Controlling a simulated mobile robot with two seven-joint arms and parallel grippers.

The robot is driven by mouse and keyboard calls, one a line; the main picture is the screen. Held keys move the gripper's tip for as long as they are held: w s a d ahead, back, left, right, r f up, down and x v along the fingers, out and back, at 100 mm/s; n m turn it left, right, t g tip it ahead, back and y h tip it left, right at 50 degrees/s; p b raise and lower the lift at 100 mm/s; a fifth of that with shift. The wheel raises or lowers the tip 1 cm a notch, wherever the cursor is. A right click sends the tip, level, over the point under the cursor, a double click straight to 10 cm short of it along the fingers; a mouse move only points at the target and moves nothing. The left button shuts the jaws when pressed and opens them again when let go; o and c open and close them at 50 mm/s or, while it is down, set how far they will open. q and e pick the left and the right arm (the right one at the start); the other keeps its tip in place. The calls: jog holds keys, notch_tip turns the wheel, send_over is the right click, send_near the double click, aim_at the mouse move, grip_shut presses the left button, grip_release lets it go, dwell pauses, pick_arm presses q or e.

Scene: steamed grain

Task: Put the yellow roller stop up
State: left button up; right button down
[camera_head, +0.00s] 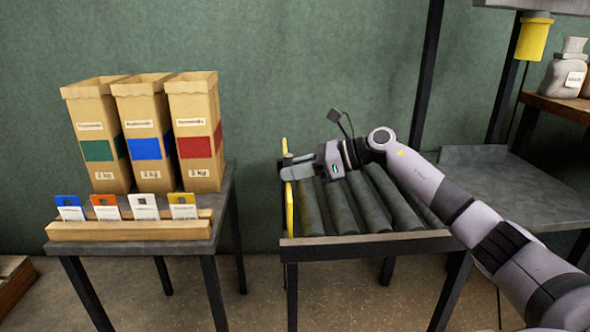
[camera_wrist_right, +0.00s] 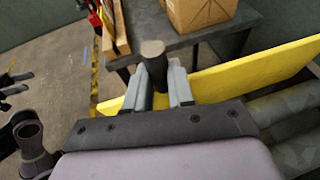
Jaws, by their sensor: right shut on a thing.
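The yellow roller stop (camera_head: 289,210) is a flat yellow bar along the left end of the roller table. In the right wrist view it is a long yellow board (camera_wrist_right: 245,75) running behind my fingers. My right gripper (camera_head: 290,171) reaches it from the right, above the rollers. In the right wrist view my right gripper (camera_wrist_right: 159,88) is shut on the stop's dark round knob (camera_wrist_right: 153,49), which stands up between the fingers. The fingers hide part of the board. At the left edge of that view, dark forked parts may be my left gripper (camera_wrist_right: 14,84); their state is unclear.
The grey rollers (camera_head: 340,206) are bare. A side table (camera_head: 222,215) to the left holds several paper bags (camera_head: 145,135) and a wooden card rack (camera_head: 130,231), with a gap before the roller table. A grey surface (camera_head: 490,185) stands at the right.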

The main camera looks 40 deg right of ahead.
jog(key=c, duration=1)
grip_release()
jog(key=shift+d, duration=0.1)
jog(key=shift+o, duration=0.2)
jog(key=shift+s, duration=0.1)
pick_arm(q)
jog(key=shift+w+d+n+g+p, duration=0.1)
jog(key=shift+d+n+g+p, duration=0.2)
jog(key=shift+d+p, duration=0.3)
pick_arm(e)
jog(key=v, duration=0.7)
pick_arm(q)
jog(key=shift+a, duration=0.1)
pick_arm(e)
jog(key=shift+r, duration=0.1)
